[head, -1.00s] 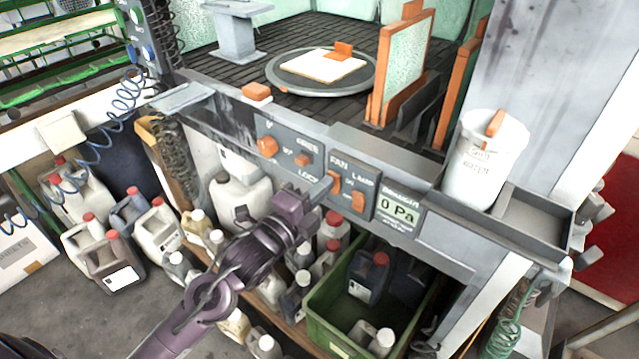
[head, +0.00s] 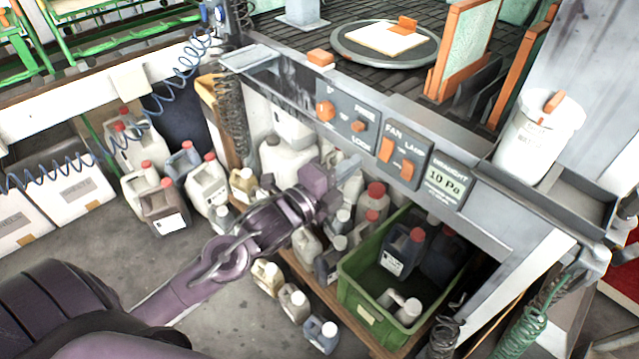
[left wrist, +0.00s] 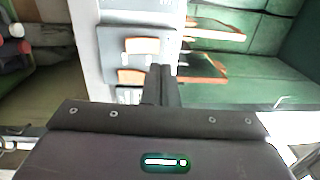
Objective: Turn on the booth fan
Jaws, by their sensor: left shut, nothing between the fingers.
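The fan switch (head: 386,149) is an orange rocker under the label FAN on a grey panel at the booth's front edge. The lamp switch (head: 407,170) is a similar orange rocker to its lower right. Which way the fan rocker is tilted is too small to tell. The pressure display (head: 445,184) to the right reads 10 Pa. My left gripper (head: 354,163) is shut and empty, in front of the panel, left of and below the fan switch, apart from it. In the left wrist view its shut fingers (left wrist: 160,70) are near the panel with two orange switches. My right gripper is out of view.
Two orange controls (head: 325,109) sit on the panel left of the fan switch. A white bucket (head: 527,137) stands on the right ledge. Below are a green crate (head: 362,312) and several jugs. A turntable (head: 345,40) sits inside the booth.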

